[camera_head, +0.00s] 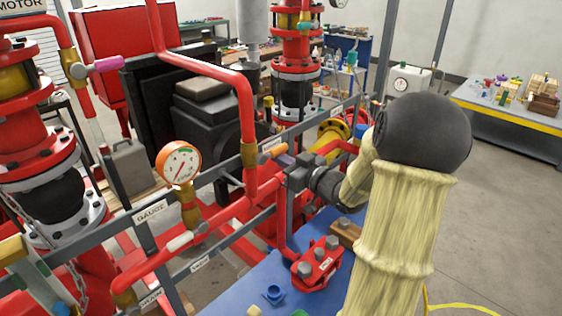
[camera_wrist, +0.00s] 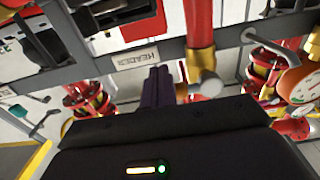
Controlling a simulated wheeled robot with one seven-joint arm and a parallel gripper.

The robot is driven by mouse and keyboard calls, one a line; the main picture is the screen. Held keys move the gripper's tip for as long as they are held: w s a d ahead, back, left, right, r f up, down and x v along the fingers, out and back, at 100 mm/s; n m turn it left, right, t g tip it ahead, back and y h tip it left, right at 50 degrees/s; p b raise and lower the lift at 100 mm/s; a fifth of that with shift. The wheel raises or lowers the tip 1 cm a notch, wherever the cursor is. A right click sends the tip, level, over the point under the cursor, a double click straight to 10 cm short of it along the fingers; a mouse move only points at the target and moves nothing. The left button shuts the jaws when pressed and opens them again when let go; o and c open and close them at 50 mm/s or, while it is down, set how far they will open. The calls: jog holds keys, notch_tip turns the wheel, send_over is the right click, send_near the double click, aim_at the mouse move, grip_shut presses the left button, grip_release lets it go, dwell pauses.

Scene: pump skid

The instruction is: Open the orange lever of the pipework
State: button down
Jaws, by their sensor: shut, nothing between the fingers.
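The orange lever (camera_head: 271,150) sticks out to the right from a brass valve (camera_head: 249,154) on the red vertical pipe, in the middle of the head view. My gripper (camera_head: 285,160) has its dark purple fingers just right of and a little below the lever's end. I cannot tell whether they touch. In the wrist view the fingers (camera_wrist: 157,72) are pressed together with nothing between them. They point towards the rail, left of the red pipe and its brass valve body (camera_wrist: 200,62). The orange lever cannot be made out clearly in that view.
A pressure gauge (camera_head: 178,163) stands left of the valve. A pink lever (camera_head: 107,63) and a white lever (camera_head: 181,242) sit on other pipes. A grey rail with a HEADER label (camera_wrist: 138,57) runs close behind the fingers. A blue bench (camera_head: 230,295) lies below.

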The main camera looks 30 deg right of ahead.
aim_at(281, 148)
jog(key=shift+d+r+p, duration=0.15)
jog(key=shift+r+p, duration=1)
jog(key=shift+r, duration=0.4)
jog(key=shift+a+r+p, duration=0.25)
jog(key=shift+r+p, duration=0.45)
jog(key=shift+r, duration=0.2)
jog(key=shift+s+a+r+p, duration=0.15)
jog(key=shift+a+r+p, duration=0.2)
jog(key=shift+r, duration=0.25)
jog(key=shift+s+a+r+p, duration=0.15)
jog(key=shift+a+r+p, duration=0.15)
jog(key=shift+a+r, duration=0.15)
jog(key=shift+s+a+r+p, duration=0.1)
jog(key=shift+a+r+p, duration=0.05)
jog(key=shift+r+p, duration=0.2)
jog(key=v, duration=0.9)
jog(key=shift+p, duration=0.35)
